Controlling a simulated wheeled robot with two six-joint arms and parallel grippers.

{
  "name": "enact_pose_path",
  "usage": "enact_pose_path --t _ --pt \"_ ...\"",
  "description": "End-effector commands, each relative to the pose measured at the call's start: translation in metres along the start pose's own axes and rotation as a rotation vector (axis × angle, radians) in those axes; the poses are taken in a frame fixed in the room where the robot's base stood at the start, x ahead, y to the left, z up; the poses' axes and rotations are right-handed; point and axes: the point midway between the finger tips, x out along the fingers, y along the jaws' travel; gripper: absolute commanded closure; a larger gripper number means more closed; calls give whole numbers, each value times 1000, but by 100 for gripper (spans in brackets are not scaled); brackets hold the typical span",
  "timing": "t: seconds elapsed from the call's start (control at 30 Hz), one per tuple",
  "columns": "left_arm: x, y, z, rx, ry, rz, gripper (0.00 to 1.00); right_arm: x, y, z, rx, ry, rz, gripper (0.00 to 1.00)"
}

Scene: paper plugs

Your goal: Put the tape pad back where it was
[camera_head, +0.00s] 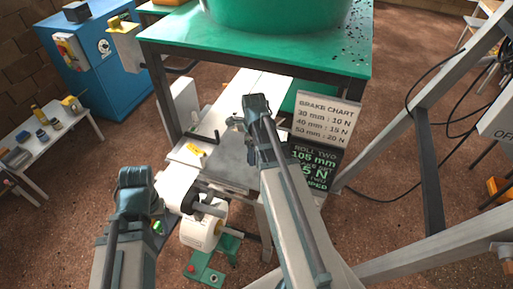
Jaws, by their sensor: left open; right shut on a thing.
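My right gripper (238,121) is over the white work table (252,88), beside the far end of my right arm. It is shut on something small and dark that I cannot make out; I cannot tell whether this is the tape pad. My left gripper (138,180) is at the lower left, near the white paper rollers, and is open. Its fingers are mostly hidden by its own body. A small yellow item (196,150) lies on the table's near left part, beside a black-handled bar (204,136). I cannot clearly identify a tape pad anywhere.
A paper roll (200,232) sits below the table's near edge, above a green base (208,272). A brake chart sign (325,120) and a dark roll sign (316,165) stand right. A green-topped stand (180,32) rises behind. A side bench (75,135) is far left.

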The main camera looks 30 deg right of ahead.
Motion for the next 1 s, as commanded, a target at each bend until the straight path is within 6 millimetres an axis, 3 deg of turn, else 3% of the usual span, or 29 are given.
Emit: enact_pose_path --t 0.03,0.1,0.23,0.47,0.6,0.8,1.0 --pt "2 0 0 0 0 0 52 3 -19 6 1 0 0 82" --pt "4 0 0 0 0 0 52 4 -36 11 2 0 0 82" --pt "6 1 0 0 0 0 52 6 -56 16 0 0 0 82" --pt "6 1 0 0 0 0 52 6 -60 16 -1 0 0 82" --pt "8 1 0 0 0 0 52 8 -75 20 0 0 0 82" --pt "39 4 -2 -1 0 0 52 39 -71 18 0 0 0 82" --pt "42 4 -2 -2 0 0 52 43 -71 18 0 0 0 82"
